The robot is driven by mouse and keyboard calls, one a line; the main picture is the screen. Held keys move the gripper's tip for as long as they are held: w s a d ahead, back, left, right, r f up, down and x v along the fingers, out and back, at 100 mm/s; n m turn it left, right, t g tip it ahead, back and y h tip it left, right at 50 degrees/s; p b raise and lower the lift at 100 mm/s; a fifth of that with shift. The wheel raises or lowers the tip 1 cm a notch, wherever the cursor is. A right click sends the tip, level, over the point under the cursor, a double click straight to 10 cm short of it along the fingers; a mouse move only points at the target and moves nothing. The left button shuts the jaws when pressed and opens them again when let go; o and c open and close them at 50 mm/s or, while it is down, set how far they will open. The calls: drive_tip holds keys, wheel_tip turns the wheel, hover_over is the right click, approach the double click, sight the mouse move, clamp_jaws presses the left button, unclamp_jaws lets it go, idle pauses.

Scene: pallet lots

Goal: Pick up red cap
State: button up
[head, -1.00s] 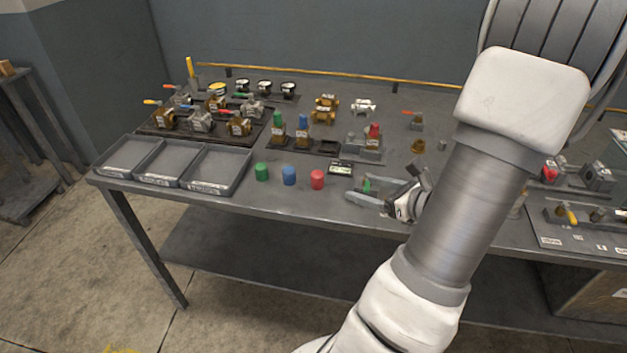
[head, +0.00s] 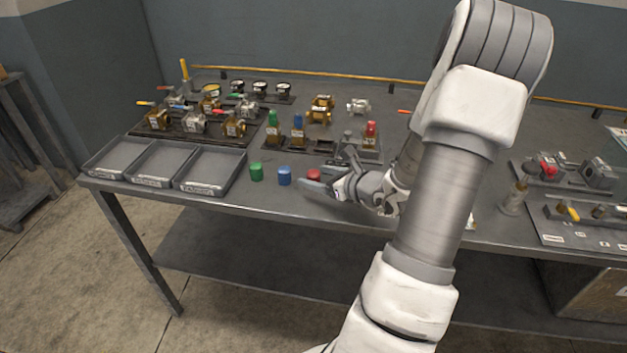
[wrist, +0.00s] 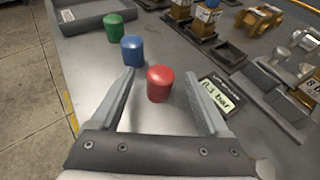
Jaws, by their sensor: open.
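The red cap (wrist: 160,84) stands upright on the grey table in the wrist view, just ahead of and between my open fingers. In the head view the red cap (head: 313,175) is partly hidden behind my gripper (head: 325,180). My gripper (wrist: 160,100) is open and empty, with a finger on each side of the cap's near space. I cannot tell whether either finger touches the cap. Another red piece (head: 370,132) tops a fitting farther back on the table.
A blue cap (wrist: 133,49) and a green cap (wrist: 114,27) stand beyond the red cap. Shallow trays (head: 207,188) sit at the left. Valves and fittings fill the back.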

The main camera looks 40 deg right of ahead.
drive_tip(key=shift+x, duration=0.8)
clamp_jaws()
drive_tip(key=shift+r, duration=0.1)
